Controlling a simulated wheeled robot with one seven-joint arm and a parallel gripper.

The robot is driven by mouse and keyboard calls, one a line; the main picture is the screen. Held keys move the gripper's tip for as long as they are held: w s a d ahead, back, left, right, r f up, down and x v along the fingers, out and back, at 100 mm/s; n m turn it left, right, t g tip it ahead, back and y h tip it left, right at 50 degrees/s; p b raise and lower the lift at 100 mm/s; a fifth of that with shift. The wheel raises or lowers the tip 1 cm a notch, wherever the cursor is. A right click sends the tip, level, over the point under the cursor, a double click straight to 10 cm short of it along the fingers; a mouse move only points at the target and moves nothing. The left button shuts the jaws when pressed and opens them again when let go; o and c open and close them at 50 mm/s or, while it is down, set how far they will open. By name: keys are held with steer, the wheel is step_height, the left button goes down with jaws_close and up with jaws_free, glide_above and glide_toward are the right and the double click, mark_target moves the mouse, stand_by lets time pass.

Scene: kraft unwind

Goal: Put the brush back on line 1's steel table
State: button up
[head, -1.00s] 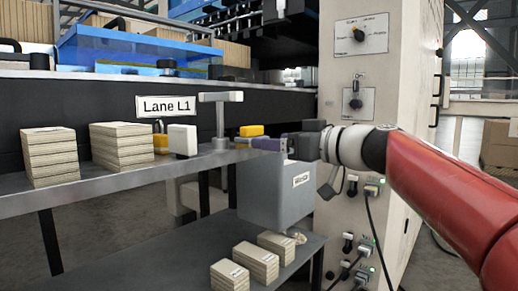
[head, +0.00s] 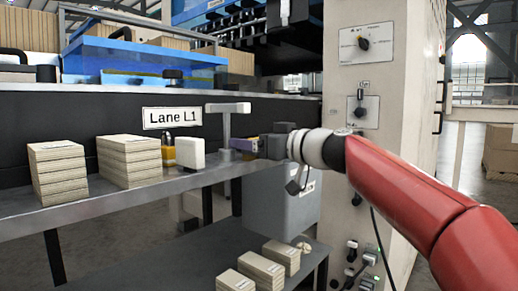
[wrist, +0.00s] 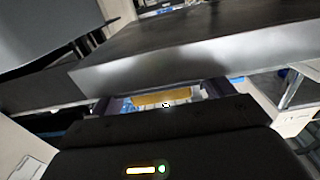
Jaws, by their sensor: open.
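The steel table of lane L1 (head: 120,193) runs along the left in the head view, under a "Lane L1" sign. My gripper (head: 243,146) is at the table's right end, beside a grey T-shaped post. A yellow piece, seemingly the brush (wrist: 163,98), lies between my two spread fingers (wrist: 160,101) in the wrist view. The fingers are open.
Stacks of kraft pads (head: 128,161), a yellow padlock (head: 168,153), a white block (head: 190,154) and the T-shaped post (head: 227,126) stand on the table. A grey bin (head: 283,203) is below my gripper. A beige control cabinet (head: 372,120) stands at the right.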

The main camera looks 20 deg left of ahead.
steer(key=c, duration=1.2)
steer(key=shift+o, duration=0.2)
steer(key=shift+r, duration=0.15)
